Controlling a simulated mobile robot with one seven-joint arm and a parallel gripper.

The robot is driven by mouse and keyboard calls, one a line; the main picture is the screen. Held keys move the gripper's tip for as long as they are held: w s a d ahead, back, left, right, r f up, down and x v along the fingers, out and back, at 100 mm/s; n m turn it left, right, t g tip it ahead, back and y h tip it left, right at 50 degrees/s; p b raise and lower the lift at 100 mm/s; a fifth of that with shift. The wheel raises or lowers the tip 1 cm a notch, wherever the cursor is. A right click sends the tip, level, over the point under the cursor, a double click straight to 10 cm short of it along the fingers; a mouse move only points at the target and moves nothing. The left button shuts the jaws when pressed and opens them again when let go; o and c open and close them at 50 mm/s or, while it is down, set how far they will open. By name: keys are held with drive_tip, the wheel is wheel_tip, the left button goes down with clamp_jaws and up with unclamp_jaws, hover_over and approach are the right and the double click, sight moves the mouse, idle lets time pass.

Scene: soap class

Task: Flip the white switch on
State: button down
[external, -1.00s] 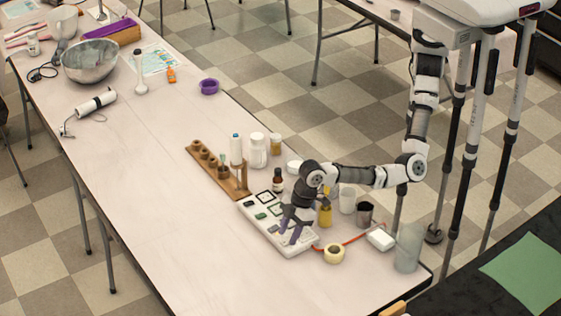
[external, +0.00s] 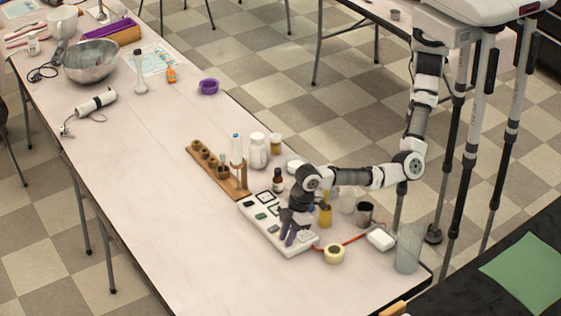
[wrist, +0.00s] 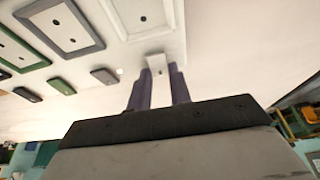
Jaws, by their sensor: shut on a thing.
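A white panel (external: 262,228) lies on the table, with framed squares and a row of small switches. My gripper (external: 288,238) is down at its near right end, fingers pointing at the panel. In the wrist view the two purple fingers (wrist: 158,88) are close together around the small white switch (wrist: 157,65), below a white-framed square (wrist: 145,18). The gripper is shut on this switch, partly hidden between the fingertips. Darker switches (wrist: 60,86) sit to its left. Whether the white switch is on or off I cannot tell.
A tape roll (external: 334,253), a red cord and a white box (external: 380,240) lie right of the panel. A yellow container (external: 325,215), a brown bottle (external: 278,180) and a wooden rack (external: 222,175) stand behind it.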

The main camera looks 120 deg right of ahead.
drive_tip(key=shift+w+g, duration=0.35)
drive_tip(key=shift+g, duration=0.85)
drive_tip(key=c, duration=1.3)
unclamp_jaws()
drive_tip(key=r, duration=0.4)
drive_tip(key=s+r+b, duration=0.1)
drive_tip(key=r, duration=0.4)
drive_tip(key=s+r+b, duration=0.1)
drive_tip(key=r, duration=0.3)
drive_tip(key=shift+r, duration=0.35)
drive_tip(key=shift+w+b, duration=0.1)
drive_tip(key=shift+b, duration=0.2)
